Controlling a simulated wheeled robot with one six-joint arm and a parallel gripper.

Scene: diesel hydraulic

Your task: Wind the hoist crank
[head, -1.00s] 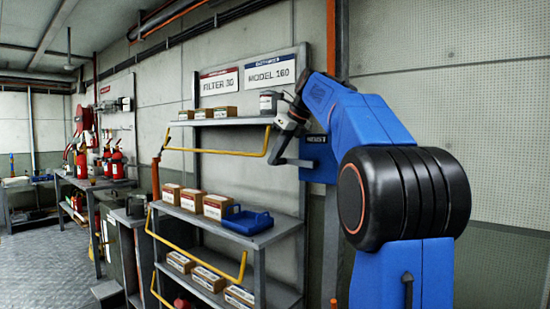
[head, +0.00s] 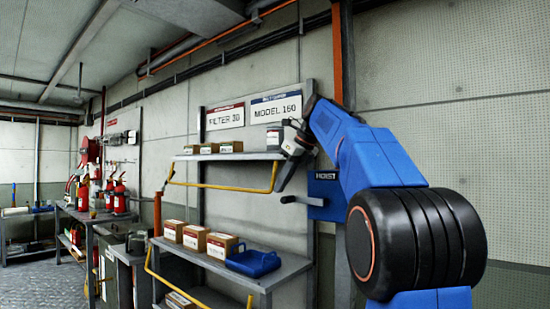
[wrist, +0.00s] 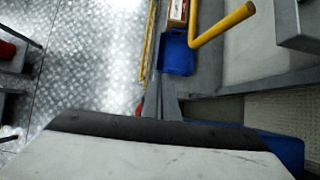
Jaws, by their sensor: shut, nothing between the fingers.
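The hoist box (head: 327,190) is blue, carries a dark label reading HOIST, and is fixed beside the shelf rack in the head view. A grey crank (head: 300,200) sticks out from it to the left. My gripper (head: 281,188) points down, with its tips just above the outer end of the crank in the picture; I cannot tell whether they touch. In the wrist view my gripper (wrist: 165,77) shows its two grey fingers together, with nothing between them. The crank cannot be made out there. A blue surface shows at the lower right edge.
A shelf rack (head: 275,275) with boxes stands left of the hoist box. Its yellow rail (head: 225,187) ends close to my gripper. A blue tray (head: 254,263) lies on the lower shelf and also shows in the wrist view (wrist: 177,55). Open floor (wrist: 90,55) lies left.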

